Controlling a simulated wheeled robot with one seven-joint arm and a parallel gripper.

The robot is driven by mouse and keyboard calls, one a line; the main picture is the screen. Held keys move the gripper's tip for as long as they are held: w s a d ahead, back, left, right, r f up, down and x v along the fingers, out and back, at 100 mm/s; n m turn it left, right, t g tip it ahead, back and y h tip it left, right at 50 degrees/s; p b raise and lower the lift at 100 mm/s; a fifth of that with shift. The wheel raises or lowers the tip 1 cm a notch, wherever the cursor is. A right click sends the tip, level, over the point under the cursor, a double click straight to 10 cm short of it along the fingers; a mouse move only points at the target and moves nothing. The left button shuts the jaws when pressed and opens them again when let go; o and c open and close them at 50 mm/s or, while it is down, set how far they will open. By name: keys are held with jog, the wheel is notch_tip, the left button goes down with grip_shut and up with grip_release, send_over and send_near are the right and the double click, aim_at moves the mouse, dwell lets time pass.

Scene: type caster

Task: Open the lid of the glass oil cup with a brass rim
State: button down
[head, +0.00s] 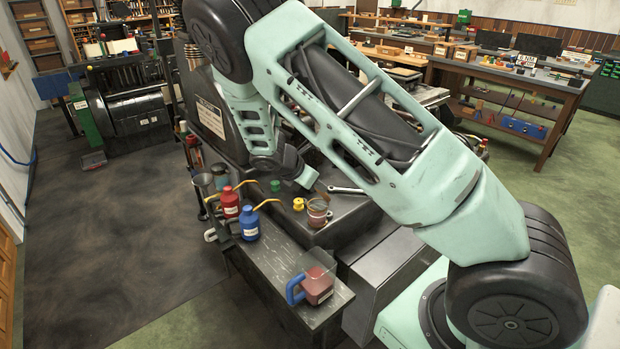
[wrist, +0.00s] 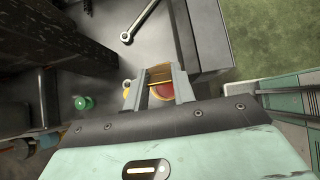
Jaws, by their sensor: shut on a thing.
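The glass oil cup (head: 318,214) stands on the dark bench top in the head view, with reddish-brown oil in it. In the wrist view, the cup's red inside (wrist: 165,90) and a thin brass-coloured edge show between the fingers. My gripper (wrist: 160,73) is over the cup, with a finger on each side of that brass edge. It is shut on what looks like the cup's lid, seen nearly edge-on. How far the lid is tilted is hard to tell.
A yellow piece (head: 298,204) and a green piece (head: 275,186) stand left of the cup. A wrench (head: 345,190) lies behind it. Red (head: 229,203) and blue (head: 249,222) oil cans stand at the left. A blue-handled jug (head: 318,286) is in front.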

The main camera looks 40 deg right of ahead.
jog(key=d+y+p, duration=0.2)
jog(key=p, duration=0.1)
jog(key=d+r+y+p, duration=0.1)
jog(key=p, duration=0.1)
jog(key=shift+s+d+r+y+p, duration=0.15)
jog(key=shift+d+r+y+p, duration=0.05)
jog(key=shift+d+y+p, duration=0.2)
jog(key=shift+d+f+y, duration=0.25)
jog(key=shift+d+y, duration=0.05)
jog(key=shift+d+f, duration=0.2)
jog(key=shift+d, duration=0.6)
jog(key=c, duration=1.2)
grip_release()
jog(key=shift+o, duration=0.2)
jog(key=shift+w+r, duration=0.1)
jog(key=shift+w, duration=0.1)
